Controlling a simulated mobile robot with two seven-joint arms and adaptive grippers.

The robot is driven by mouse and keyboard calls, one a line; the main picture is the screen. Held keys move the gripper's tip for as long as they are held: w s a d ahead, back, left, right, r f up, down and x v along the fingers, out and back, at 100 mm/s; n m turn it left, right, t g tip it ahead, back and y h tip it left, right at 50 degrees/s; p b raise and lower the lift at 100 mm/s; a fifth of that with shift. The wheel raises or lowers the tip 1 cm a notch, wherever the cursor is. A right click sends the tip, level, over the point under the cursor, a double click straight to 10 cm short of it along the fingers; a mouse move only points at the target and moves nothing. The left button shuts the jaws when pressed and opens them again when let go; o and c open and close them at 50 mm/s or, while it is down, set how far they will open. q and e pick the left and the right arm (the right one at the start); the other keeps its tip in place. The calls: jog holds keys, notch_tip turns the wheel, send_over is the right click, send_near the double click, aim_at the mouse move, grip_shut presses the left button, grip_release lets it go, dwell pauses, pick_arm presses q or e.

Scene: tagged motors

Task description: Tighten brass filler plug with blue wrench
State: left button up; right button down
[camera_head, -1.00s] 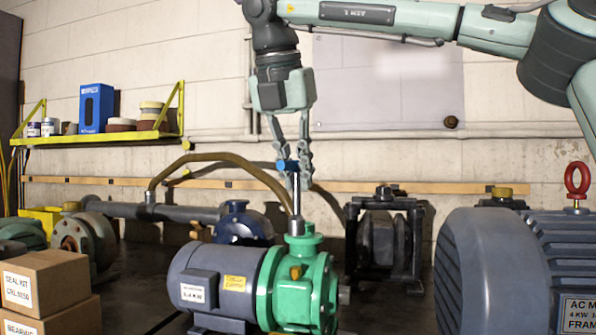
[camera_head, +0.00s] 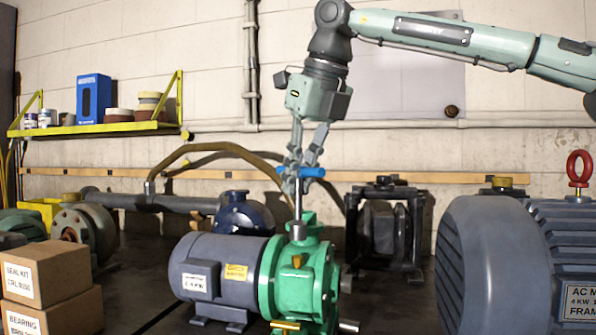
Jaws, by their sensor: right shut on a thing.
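My right gripper (camera_head: 303,168) is shut on the blue wrench (camera_head: 313,172), a T-handled tool, at its crossbar. The wrench's grey shaft (camera_head: 298,207) points straight down. Its lower end meets the top of the green pump (camera_head: 318,278) at the upper port; whether a plug sits under it is hidden. One brass plug (camera_head: 297,262) shows on the pump's near upper side, below the shaft. Another brass fitting (camera_head: 286,325) shows low on the pump. My left gripper is not in view.
A grey motor (camera_head: 215,268) with white and yellow tags joins the green pump. A brown hose (camera_head: 215,145) arches just left of the wrench. A large grey motor (camera_head: 490,260) stands at right, a black-framed machine (camera_head: 385,225) behind. Cardboard boxes (camera_head: 50,275) are at left.

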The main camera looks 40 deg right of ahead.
aim_at(297, 220)
jog(key=shift+n+y, duration=0.4)
jog(key=shift+n, duration=0.6)
jog(key=n, duration=0.1)
jog(key=n+y, duration=0.1)
jog(key=n, duration=0.2)
jog(key=shift+a+f+g, duration=0.1)
jog(key=shift+f+g, duration=0.15)
jog(key=shift+g, duration=0.05)
jog(key=n, duration=0.1)
jog(key=n+g+y, duration=0.1)
jog(key=n, duration=0.2)
jog(key=shift+w+f+n+y, duration=0.1)
jog(key=shift+f+n+y, duration=0.2)
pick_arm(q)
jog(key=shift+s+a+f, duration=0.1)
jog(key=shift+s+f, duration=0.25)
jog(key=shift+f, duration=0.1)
pick_arm(e)
jog(key=n+g, duration=0.1)
jog(key=n, duration=0.1)
jog(key=n+g, duration=0.1)
jog(key=n, duration=0.1)
jog(key=shift+f+n+y, duration=0.2)
jog(key=shift+n+y, duration=0.2)
jog(key=shift+f, duration=0.1)
jog(key=shift+f+b, duration=0.5)
jog(key=shift+f, duration=0.65)
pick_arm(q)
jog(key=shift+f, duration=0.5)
